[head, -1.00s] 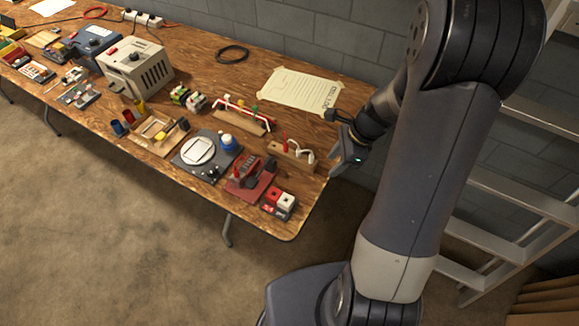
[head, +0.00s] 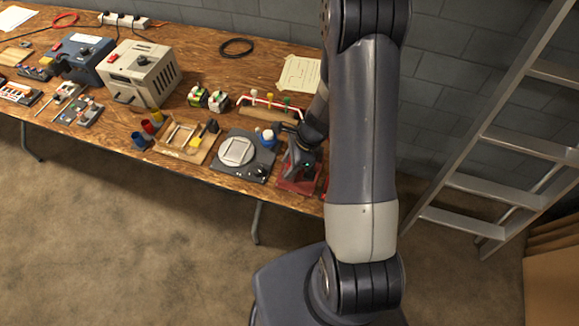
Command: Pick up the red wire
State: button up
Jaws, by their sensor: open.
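A red wire-like strip (head: 266,99) runs along a wooden rack (head: 258,113) with white and green knobs, toward the back of the bench. A thin red-orange cord (head: 66,17) lies at the far left back. I cannot tell which one is the task's red wire. My gripper (head: 303,165) points down over the red-based device (head: 297,186) at the bench's right front. It is open, with no object seen in it. Its fingertips are small and dark, and I cannot tell whether they touch the device. My arm hides the right end of the bench.
A beige power box (head: 137,72) stands farther left. A ladder (head: 500,130) leans at the right. The floor in front is clear.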

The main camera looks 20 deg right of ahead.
jog(key=shift+c, duration=0.2)
grip_shut()
dwell(0.3)
